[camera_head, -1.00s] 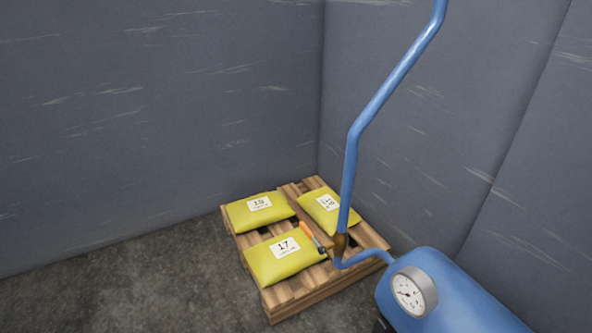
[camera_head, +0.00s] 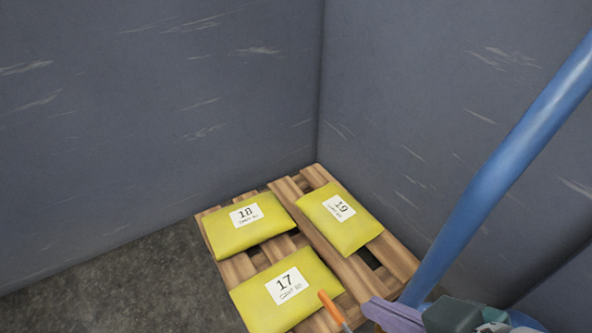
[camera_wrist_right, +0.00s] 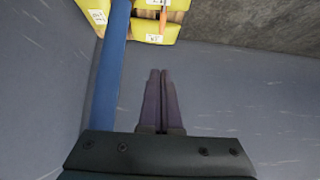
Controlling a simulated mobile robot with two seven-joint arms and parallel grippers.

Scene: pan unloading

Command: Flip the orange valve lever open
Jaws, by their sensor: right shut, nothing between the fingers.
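The orange lever (camera_head: 329,304) is at the bottom edge of the head view, standing out in front of a yellow bag. Its lower part and the valve body are cut off by the frame. In the right wrist view, a thin orange piece that looks like the lever (camera_wrist_right: 164,14) shows at the top edge. My right gripper (camera_head: 376,308) enters at the lower right, just right of the lever with a visible gap. Its purple fingers (camera_wrist_right: 159,76) are shut together with nothing between them. My left gripper is not in view.
A blue pipe (camera_head: 500,170) rises diagonally on the right, close by my right gripper; it also runs left of the fingers in the right wrist view (camera_wrist_right: 109,75). Yellow bags (camera_head: 247,224) lie on a wooden pallet (camera_head: 290,190) in the corner of grey walls (camera_head: 160,90).

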